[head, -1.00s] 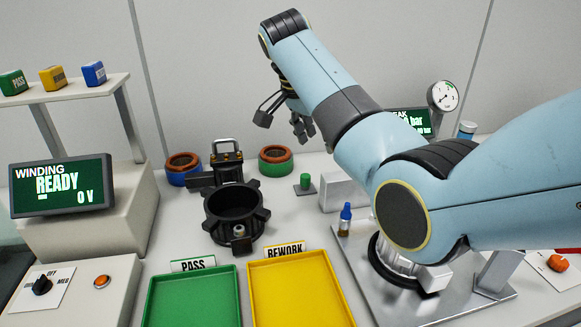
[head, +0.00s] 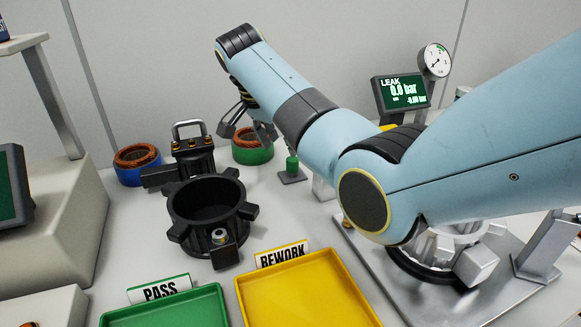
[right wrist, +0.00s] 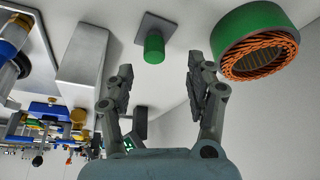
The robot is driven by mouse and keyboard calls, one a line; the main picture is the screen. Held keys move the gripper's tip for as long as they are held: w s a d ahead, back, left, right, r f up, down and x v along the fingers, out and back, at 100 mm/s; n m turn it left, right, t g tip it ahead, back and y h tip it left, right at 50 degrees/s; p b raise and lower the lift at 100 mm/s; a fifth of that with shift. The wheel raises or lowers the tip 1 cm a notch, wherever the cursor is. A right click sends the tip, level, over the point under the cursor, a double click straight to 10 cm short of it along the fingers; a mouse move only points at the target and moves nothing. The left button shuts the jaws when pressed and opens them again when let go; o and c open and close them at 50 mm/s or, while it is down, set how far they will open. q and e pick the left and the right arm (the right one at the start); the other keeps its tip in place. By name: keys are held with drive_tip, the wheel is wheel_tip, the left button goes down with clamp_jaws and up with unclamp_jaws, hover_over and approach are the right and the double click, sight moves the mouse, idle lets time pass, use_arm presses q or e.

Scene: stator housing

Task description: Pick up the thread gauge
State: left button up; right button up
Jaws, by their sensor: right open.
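A short green cylinder (head: 292,166), which I take to be the thread gauge, stands upright on a small dark square plate (head: 293,178) near the back of the table. In the right wrist view the green cylinder (right wrist: 154,47) shows between and beyond the two fingers, not touched by them. My right gripper (head: 247,130) is open and empty, up and to the left of the cylinder in the head view. Its two spread fingers also show in the right wrist view (right wrist: 160,70). My left gripper is not in view.
A green stator ring with copper windings (head: 252,150) stands just left of the cylinder. A pale block (right wrist: 83,62) stands on its other side, partly hidden by my arm in the head view. A black housing (head: 208,212), green tray (head: 165,305) and yellow tray (head: 305,295) stand nearer.

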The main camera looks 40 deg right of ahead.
sight(291, 160)
drive_tip(key=shift+x, duration=1)
drive_tip(key=x, duration=0.4)
drive_tip(key=shift+s+d+f, duration=0.15)
drive_tip(key=shift+s+d, duration=0.25)
drive_tip(key=shift+w+d+f, duration=0.1)
drive_tip(key=shift+d+f, duration=0.05)
drive_tip(key=shift+f, duration=0.25)
drive_tip(key=c, duration=0.9)
drive_tip(key=shift+c, duration=0.3)
